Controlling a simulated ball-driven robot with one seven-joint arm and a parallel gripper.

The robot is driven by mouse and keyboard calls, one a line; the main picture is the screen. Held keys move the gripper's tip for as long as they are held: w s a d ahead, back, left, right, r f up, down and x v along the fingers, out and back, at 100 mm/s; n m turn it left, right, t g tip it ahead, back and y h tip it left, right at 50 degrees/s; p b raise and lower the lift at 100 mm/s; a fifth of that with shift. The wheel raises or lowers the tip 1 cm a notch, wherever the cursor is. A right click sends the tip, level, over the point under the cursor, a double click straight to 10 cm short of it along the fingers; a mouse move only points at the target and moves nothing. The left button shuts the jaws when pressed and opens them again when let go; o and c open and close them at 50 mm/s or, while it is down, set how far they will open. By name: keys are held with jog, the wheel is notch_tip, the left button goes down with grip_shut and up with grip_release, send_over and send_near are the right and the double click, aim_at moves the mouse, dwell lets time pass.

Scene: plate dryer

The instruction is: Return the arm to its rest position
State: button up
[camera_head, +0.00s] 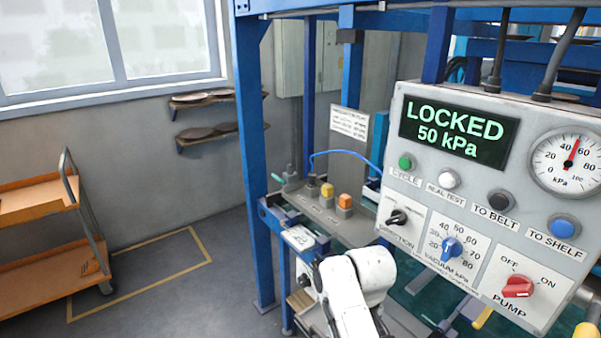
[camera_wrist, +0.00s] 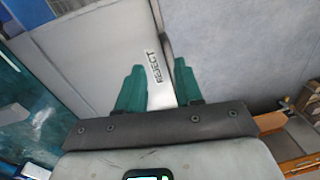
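My gripper (camera_wrist: 158,78) shows in the wrist view with its two green fingers apart. A pale strip lettered REJECT (camera_wrist: 154,66) shows in the gap between them, seemingly beyond the fingers. I see nothing clamped. In the head view, my white arm is at the bottom centre, in front of the blue frame, and my gripper is out of sight there.
The control panel (camera_head: 462,213) stands close at right; its display reads LOCKED 50 kPa. A blue frame post (camera_head: 249,150) stands left of the bench (camera_head: 345,228) with coloured buttons. An orange cart (camera_head: 40,200) stands at left. The floor (camera_head: 185,285) between is clear.

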jog(key=shift+m, duration=0.7)
jog(key=s+d+f, duration=0.1)
jog(key=s, duration=0.1)
jog(key=s+d+f, duration=0.3)
jog(key=s+f, duration=0.1)
jog(key=shift+s+d, duration=0.2)
jog(key=shift+d, duration=0.15)
jog(key=s+d+f+m, duration=0.1)
jog(key=s+d, duration=0.4)
jog(key=s, duration=0.9)
jog(key=s+d+m+t+h, duration=0.1)
jog(key=s+d+m, duration=0.3)
jog(key=s, duration=1)
jog(key=shift+d+f+m, duration=0.3)
jog(key=shift+d+f, duration=0.05)
jog(key=shift+d, duration=0.75)
